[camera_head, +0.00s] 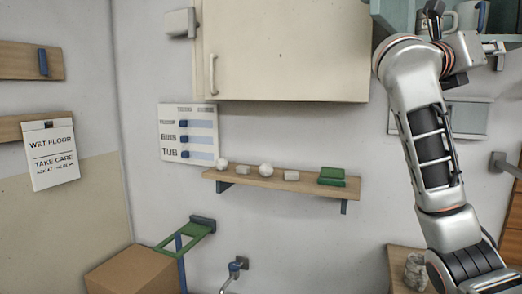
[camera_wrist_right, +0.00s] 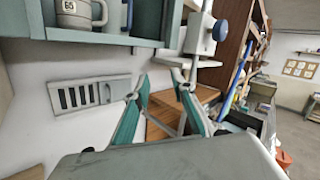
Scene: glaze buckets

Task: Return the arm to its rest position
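My right arm (camera_head: 430,135) rises along the right side of the head view and bends at the top. Its right gripper (camera_head: 496,50) is small and partly hidden at the upper right, close below a teal shelf. In the right wrist view the two teal fingers of this gripper (camera_wrist_right: 162,82) stand apart with a gap between them. I see nothing held between them. My left gripper and left arm are not in view.
The teal shelf (camera_wrist_right: 100,40) holds a grey mug (camera_wrist_right: 80,14) above the right gripper. A wall vent (camera_wrist_right: 92,95) is beside it. In the head view are a cream cabinet (camera_head: 285,50), a small wooden shelf (camera_head: 280,182) and a cardboard box (camera_head: 133,272).

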